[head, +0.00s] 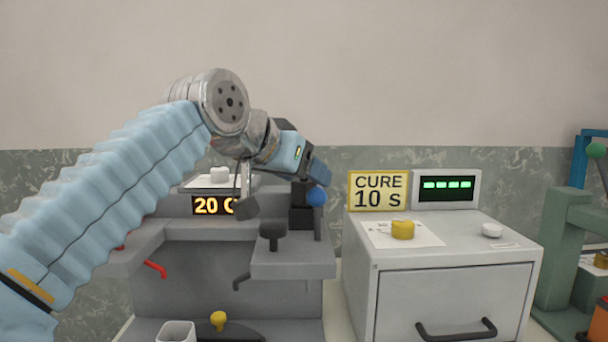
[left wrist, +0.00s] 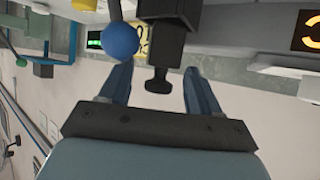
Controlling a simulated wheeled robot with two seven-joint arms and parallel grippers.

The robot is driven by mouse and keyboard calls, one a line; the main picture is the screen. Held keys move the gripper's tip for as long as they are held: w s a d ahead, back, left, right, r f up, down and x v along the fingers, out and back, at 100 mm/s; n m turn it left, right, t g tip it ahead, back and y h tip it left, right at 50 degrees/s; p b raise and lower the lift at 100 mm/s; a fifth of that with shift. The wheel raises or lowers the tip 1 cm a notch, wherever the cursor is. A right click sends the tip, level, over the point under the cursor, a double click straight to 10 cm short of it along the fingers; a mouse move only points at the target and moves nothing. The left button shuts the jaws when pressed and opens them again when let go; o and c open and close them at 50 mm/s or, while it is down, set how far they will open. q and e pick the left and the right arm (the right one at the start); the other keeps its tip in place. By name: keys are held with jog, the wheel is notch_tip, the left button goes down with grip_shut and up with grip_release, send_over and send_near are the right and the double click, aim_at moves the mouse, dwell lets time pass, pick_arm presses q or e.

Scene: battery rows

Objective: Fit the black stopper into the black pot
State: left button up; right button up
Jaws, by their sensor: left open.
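My left gripper (head: 318,173) hangs over the rear right of the grey bench, near a blue ball (head: 316,197) and dark blocks (head: 301,217). In the left wrist view its fingers (left wrist: 159,90) are apart. A black piece with a stem and flared end (left wrist: 158,82) shows between them in line of sight; I see no grip on it. A black flared-top piece (head: 271,233), stopper-like in shape, stands on the bench's grey ledge. I cannot tell for sure which black piece is the stopper or which is the pot. My right gripper is out of view.
A grey cabinet (head: 455,300) with a "CURE 10 s" sign (head: 378,191) stands at right, carrying a yellow knob-like piece (head: 402,229) and a white one (head: 491,230). A white cup (head: 176,332) is at front left. A green frame (head: 568,240) stands far right.

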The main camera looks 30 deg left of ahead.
pick_arm(q)
jog(key=v, duration=1.1)
jog(key=shift+s, duration=0.1)
